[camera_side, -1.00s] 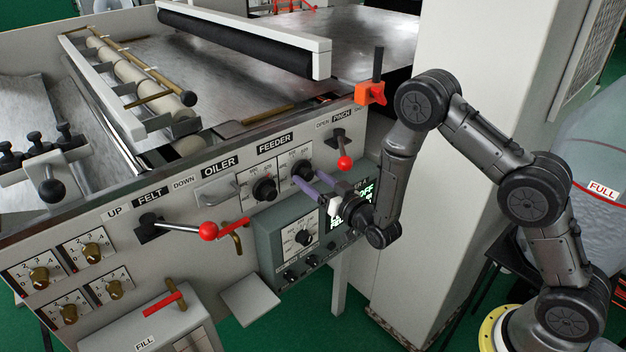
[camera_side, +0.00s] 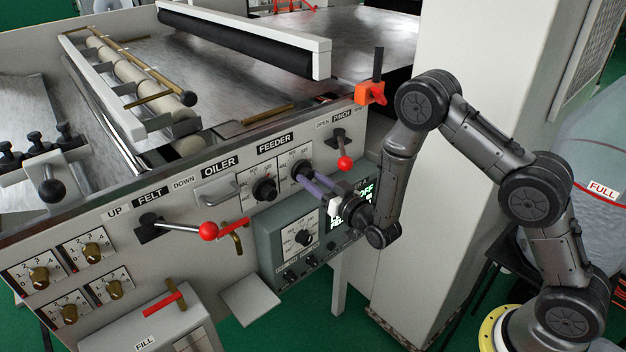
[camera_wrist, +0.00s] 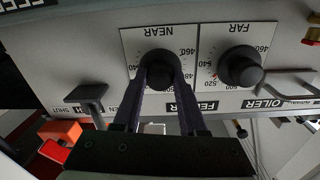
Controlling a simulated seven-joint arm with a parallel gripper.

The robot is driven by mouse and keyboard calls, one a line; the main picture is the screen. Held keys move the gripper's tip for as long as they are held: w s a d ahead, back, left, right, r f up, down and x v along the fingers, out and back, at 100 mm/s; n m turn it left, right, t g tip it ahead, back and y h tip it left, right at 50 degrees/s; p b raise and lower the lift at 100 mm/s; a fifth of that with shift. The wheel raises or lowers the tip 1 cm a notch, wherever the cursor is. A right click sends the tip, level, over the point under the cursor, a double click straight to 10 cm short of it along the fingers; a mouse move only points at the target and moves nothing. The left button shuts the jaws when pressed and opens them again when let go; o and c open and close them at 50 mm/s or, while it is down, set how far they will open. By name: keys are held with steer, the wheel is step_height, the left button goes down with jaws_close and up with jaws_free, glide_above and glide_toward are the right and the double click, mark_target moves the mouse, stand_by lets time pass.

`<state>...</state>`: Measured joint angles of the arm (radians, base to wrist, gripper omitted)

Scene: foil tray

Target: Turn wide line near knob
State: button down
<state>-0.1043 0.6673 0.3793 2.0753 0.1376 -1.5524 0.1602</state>
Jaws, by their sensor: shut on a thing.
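The near knob (camera_wrist: 158,61) is a round black knob on a white dial plate marked NEAR, which appears upside down in the wrist view. My gripper (camera_wrist: 163,80) is shut on this knob, one dark purple finger on each side. In the side view my gripper (camera_side: 306,178) reaches in from the right to the FEEDER dials. The fingers hide part of the near dial, and I cannot read its pointer. The far knob (camera_wrist: 240,67), also black, is beside it, untouched; it also shows in the side view (camera_side: 264,188).
A red-tipped pinch lever (camera_side: 344,162) is just above and right of my gripper. A green-grey control box (camera_side: 272,238) with a lit screen juts out below it. A red-ball felt lever (camera_side: 208,231) sticks out farther left.

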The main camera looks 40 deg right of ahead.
steer(key=n, duration=1)
steer(key=shift+d+n, duration=0.1)
steer(key=shift+n, duration=2.2)
steer(key=shift+y, duration=0.3)
steer(key=shift+c, duration=2.3)
jaws_free()
steer(key=shift+s, duration=0.1)
